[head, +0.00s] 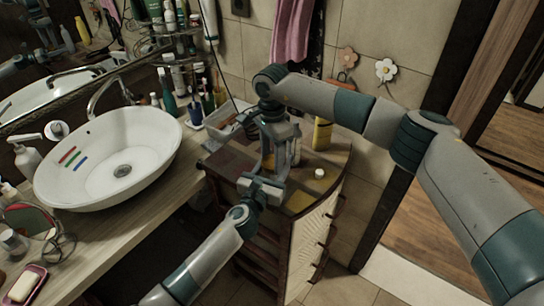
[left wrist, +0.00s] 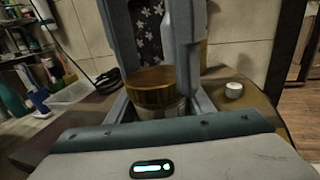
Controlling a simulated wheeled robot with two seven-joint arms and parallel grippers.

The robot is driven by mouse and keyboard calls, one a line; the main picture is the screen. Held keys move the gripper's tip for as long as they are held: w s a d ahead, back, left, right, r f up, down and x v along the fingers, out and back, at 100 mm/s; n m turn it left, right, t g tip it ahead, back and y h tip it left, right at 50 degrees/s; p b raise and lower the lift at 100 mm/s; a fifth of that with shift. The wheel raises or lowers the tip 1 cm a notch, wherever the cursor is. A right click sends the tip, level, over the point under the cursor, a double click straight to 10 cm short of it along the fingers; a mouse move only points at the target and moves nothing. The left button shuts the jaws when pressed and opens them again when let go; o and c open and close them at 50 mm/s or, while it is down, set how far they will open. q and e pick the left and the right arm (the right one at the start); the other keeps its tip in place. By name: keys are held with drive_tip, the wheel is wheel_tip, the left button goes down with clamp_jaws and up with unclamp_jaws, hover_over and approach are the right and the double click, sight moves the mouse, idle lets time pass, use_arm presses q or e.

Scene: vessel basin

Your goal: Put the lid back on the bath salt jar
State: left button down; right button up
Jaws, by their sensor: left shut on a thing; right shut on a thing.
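The gold-coloured lid (left wrist: 152,87) shows in the left wrist view, level and directly over the bath salt jar (left wrist: 165,112). No gap shows between them, but I cannot tell whether the lid is fully seated. My right gripper (head: 275,160) reaches down from above and is shut on the lid; its two fingers stand either side of it in the left wrist view. My left gripper (head: 268,172) comes in low from the front and is shut around the jar. In the head view, the grippers mostly hide the jar and lid.
The brown cabinet (head: 340,165) carries a small white round container (head: 319,173), a yellow bottle (head: 322,134) and a clear tray (head: 226,121). The white basin (head: 112,150) stands on the counter at left. A blue cup (head: 195,114) with brushes stands behind. Free cabinet top lies to the right.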

drive_tip(key=m, duration=0.8)
drive_tip(key=shift+m, duration=0.3)
drive_tip(key=m, duration=0.9)
drive_tip(key=o, duration=1.2)
drive_tip(key=shift+r, duration=2.25)
